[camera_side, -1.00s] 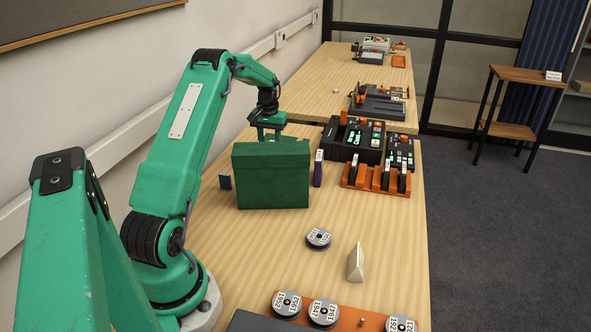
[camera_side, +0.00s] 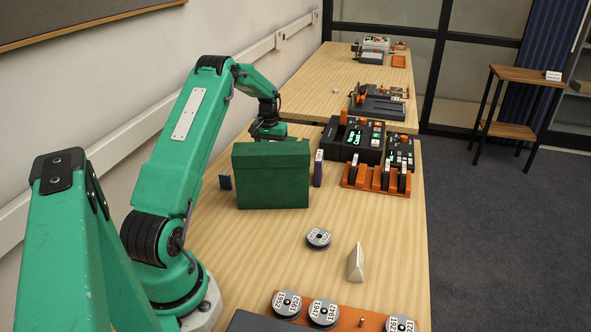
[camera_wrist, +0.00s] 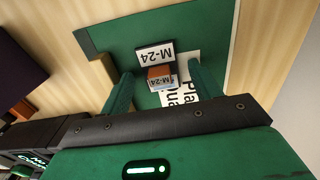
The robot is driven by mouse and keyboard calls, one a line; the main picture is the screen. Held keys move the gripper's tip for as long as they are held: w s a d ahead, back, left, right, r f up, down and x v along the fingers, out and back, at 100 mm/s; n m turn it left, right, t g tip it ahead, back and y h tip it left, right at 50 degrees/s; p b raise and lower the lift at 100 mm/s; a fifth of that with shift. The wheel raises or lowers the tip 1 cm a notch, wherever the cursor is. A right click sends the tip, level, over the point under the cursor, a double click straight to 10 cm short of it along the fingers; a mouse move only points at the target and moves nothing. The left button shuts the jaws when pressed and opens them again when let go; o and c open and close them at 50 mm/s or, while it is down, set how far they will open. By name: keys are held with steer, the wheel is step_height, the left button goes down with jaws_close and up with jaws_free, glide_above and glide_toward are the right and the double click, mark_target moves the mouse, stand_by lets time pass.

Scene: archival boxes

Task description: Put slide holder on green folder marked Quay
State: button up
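In the wrist view, a green folder (camera_wrist: 110,45) lies flat on the wooden table. The small slide holder (camera_wrist: 159,71), orange and dark with white M-24 labels, is over the folder beside that label. My gripper (camera_wrist: 161,75) has one finger on each side of the holder, with gaps showing, so it looks open. In the side view, my gripper's fingers, the folder and the holder are hidden behind a green box (camera_side: 270,175).
A dark device (camera_side: 352,140) and an orange rack (camera_side: 376,179) stand to the right. A reel (camera_side: 318,238) and a pale wedge (camera_side: 355,263) lie in front, with bare table around.

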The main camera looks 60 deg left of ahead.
steer(key=shift+r, duration=0.1)
step_height(320, 180, up, 12)
stand_by(1.0)
steer(key=shift+r, duration=0.1)
steer(key=s+d+r+m+t, duration=0.1)
steer(key=d+r, duration=0.4)
steer(key=d, duration=0.3)
steer(key=d+r+m+t+y, duration=0.15)
steer(key=d+r, duration=0.25)
steer(key=d, duration=0.4)
steer(key=s+d+r+m+h, duration=0.1)
steer(key=d+r+m, duration=0.1)
steer(key=d+r, duration=0.45)
steer(key=s+d+f+m+t, duration=0.1)
steer(key=s+d+f+m, duration=0.1)
steer(key=s+d, duration=0.6)
steer(key=s+d+f+m+t, duration=0.2)
steer(key=s+d, duration=0.6)
steer(key=d, duration=0.4)
steer(key=shift+s+f, duration=0.15)
steer(key=shift+s, duration=0.2)
